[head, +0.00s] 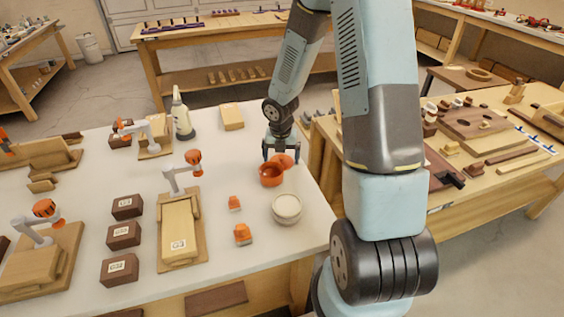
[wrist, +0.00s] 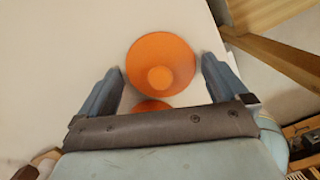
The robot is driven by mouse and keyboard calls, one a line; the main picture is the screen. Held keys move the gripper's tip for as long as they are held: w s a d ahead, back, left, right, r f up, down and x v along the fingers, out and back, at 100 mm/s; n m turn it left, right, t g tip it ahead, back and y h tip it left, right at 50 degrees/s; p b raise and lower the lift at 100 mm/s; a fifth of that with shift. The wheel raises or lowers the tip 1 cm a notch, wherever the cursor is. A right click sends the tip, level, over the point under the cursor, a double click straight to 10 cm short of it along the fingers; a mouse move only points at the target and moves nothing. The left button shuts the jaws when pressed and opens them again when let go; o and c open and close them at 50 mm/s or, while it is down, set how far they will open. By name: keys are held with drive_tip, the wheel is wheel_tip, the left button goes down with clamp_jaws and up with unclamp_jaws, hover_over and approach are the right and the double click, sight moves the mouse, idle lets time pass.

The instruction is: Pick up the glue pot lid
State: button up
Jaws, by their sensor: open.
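The glue pot lid is a round orange disc with a small raised knob (wrist: 160,77); it lies flat on the white bench top. In the head view the lid (head: 286,160) shows partly behind the orange glue pot (head: 270,177), which stands open beside it. My gripper (head: 281,156) is open above the lid and points down. In the wrist view the gripper's fingertips (wrist: 161,65) lie on either side of the lid, with nothing held. The pot (wrist: 152,105) is mostly hidden behind my gripper's body there. I cannot tell the exact height of the fingertips over the lid.
A cream round tub (head: 287,209) and two small orange-topped items (head: 243,234) stand nearer on the bench. The bench's right edge is close to the lid.

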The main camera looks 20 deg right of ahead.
drive_tip(key=c, duration=0.8)
